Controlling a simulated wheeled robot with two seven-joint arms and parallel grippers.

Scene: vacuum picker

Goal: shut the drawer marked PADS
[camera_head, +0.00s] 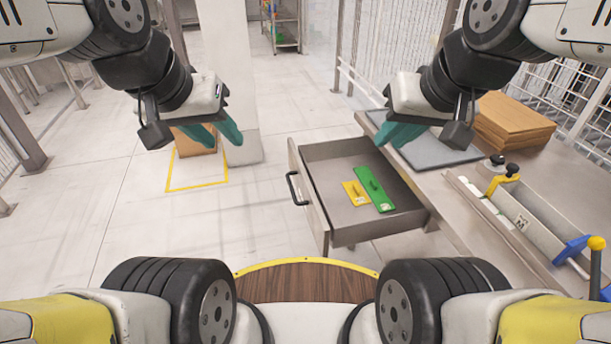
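The grey drawer (347,162) stands pulled out from the workbench, its front panel (311,200) facing left with a black bar handle (294,189). I cannot read any PADS marking from this view. In the drawer lie a green pad-like tool (374,188) and a smaller yellow one (356,193). My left gripper (228,142) hangs left of the drawer, apart from the handle, its teal fingers parted and empty. My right gripper (395,140) is above the drawer's far right side and the bench edge, its teal fingers seemingly parted and empty.
The workbench (540,175) on the right carries a grey mat (440,153), a stack of brown sheets (512,122) and a metal fixture with a yellow-handled clamp (503,179). A pillar (228,60) and a cardboard box (194,146) stand at the back left. The floor left of the drawer is clear.

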